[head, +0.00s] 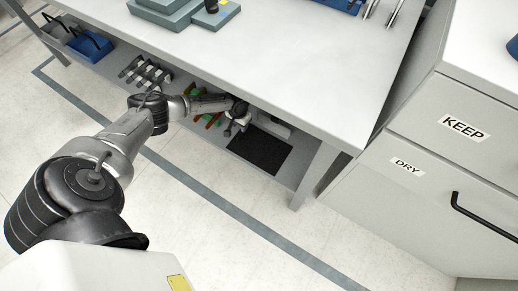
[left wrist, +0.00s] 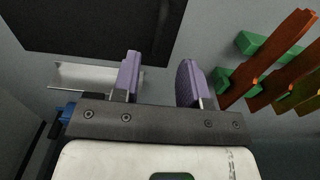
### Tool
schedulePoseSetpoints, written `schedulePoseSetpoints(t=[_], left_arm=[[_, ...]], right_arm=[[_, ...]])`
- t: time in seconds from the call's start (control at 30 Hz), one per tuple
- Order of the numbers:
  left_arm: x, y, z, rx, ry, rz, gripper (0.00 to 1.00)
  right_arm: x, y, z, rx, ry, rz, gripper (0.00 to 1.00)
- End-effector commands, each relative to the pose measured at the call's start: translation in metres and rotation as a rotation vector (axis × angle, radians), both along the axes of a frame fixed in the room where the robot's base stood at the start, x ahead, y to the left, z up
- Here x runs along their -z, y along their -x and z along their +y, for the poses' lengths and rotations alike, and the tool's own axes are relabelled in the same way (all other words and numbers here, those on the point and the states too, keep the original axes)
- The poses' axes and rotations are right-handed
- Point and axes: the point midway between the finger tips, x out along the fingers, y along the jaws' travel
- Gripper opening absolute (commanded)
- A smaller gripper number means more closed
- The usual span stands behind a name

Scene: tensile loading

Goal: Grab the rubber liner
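The rubber liner looks to be the flat black sheet (head: 259,149) lying on the lower shelf under the bench, near its right end. In the left wrist view the black sheet (left wrist: 90,25) fills the upper left, beyond the fingertips. My left gripper (head: 237,126) reaches under the bench top, just left of the sheet and partly in shadow. In the left wrist view its two purple-padded fingers (left wrist: 158,75) stand apart with nothing between them. I cannot tell how high they are above the shelf. My right gripper is in neither view.
The bench top (head: 290,70) hangs over the lower shelf. Green and orange-brown racked pieces (left wrist: 270,75) lie right of the fingers in the wrist view. Several metal parts (head: 146,72) and a blue bin (head: 90,45) sit further left on the shelf. A drawer cabinet (head: 430,150) stands right.

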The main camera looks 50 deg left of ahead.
Motion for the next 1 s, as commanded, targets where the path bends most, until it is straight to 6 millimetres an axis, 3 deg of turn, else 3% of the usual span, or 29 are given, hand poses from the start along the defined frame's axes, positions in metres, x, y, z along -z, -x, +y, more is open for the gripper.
schedulePoseSetpoints(t=[0.1, 0.43, 0.83, 1.0], left_arm=[[0.015, 0.0, 0.0, 0.001, -0.001, 0.0, 0.4], [0.024, 0.0, 0.0, 0.002, -0.001, -0.001, 0.4], [0.067, 0.002, -0.002, 0.001, -0.002, 0.002, 0.4], [0.072, 0.001, -0.002, 0.001, -0.001, -0.001, 0.4]], right_arm=[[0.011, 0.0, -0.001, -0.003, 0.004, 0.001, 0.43], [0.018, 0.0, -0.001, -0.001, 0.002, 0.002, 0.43], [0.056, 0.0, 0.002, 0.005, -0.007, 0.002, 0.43], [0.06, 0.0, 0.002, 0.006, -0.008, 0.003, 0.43]])
